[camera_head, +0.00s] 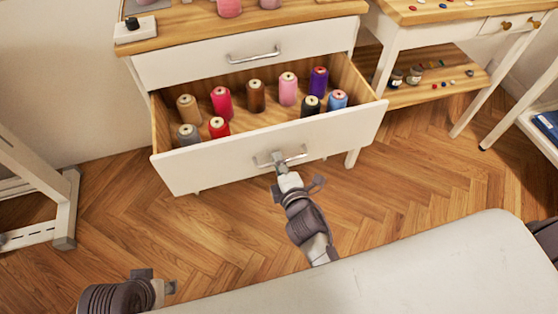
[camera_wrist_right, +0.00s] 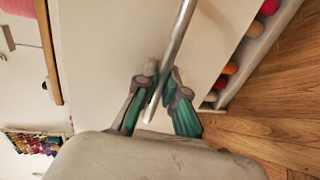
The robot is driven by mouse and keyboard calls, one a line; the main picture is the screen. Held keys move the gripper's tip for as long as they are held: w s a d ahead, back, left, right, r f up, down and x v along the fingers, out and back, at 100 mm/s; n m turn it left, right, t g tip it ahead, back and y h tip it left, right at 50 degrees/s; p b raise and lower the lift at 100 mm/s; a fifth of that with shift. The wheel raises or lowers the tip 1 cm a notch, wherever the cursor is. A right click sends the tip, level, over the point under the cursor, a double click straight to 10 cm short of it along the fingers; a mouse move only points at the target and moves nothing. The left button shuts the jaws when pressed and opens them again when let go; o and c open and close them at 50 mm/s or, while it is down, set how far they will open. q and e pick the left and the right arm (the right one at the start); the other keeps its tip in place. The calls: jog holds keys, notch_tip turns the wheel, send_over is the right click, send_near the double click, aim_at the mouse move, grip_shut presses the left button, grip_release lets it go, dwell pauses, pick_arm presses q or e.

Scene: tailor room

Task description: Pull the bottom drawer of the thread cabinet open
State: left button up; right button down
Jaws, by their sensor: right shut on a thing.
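The white thread cabinet (camera_head: 205,58) stands at the back with its top drawer closed. Its bottom drawer (camera_head: 210,163) is pulled well out, and several thread spools stand inside it. My right gripper (camera_head: 279,160) is shut on the metal handle (camera_head: 297,154) of the bottom drawer. In the right wrist view the handle bar (camera_wrist_right: 177,38) runs between the two fingers of my right gripper (camera_wrist_right: 161,88). My left gripper (camera_head: 165,282) is low at the left, far from the cabinet; its fingers are too unclear to tell open from shut.
A white side table (camera_head: 392,40) with a wooden lower shelf (camera_head: 420,95) stands right of the cabinet. A white stand (camera_head: 62,215) is at the left. Parquet floor (camera_head: 410,175) is clear in front of the drawer. A white shelf unit (camera_head: 540,125) is at the right edge.

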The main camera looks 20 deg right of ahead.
jog(key=shift+s, duration=0.25)
